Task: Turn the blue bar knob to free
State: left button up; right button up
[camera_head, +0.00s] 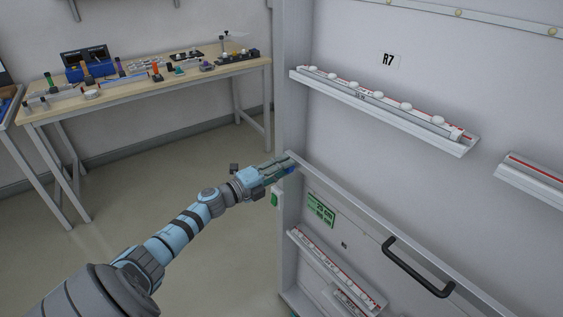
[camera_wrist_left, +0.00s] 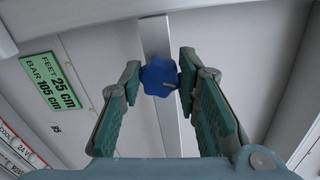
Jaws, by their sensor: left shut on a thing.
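The blue bar knob (camera_wrist_left: 158,78) is a lobed blue knob on a narrow metal bar in the left wrist view. My left gripper (camera_wrist_left: 160,72) is shut on it, with one teal fingertip on each side. In the head view my left gripper (camera_head: 284,168) reaches the left upright of the frame, and only a bit of the blue knob (camera_head: 290,170) shows past the fingers. A pale mark or pointer shows on the knob's lower right. Its exact setting cannot be told. My right gripper is in neither view.
A green label (camera_wrist_left: 51,82) reads FEET 25 cm, BAR 105 cm. A black handle (camera_head: 418,268) sits on the lower panel. Light rails with white knobs (camera_head: 380,105) jut out at right. A workbench (camera_head: 140,84) with tools stands at the back left. Floor between is clear.

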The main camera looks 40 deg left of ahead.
pick_arm(q)
jog(key=shift+w+r+n+p, duration=0.15)
jog(key=shift+n+p, duration=1.05)
jog(key=shift+n, duration=1.1)
jog(key=o, duration=1.2)
jog(key=shift+c, duration=0.2)
jog(key=v, duration=1.2)
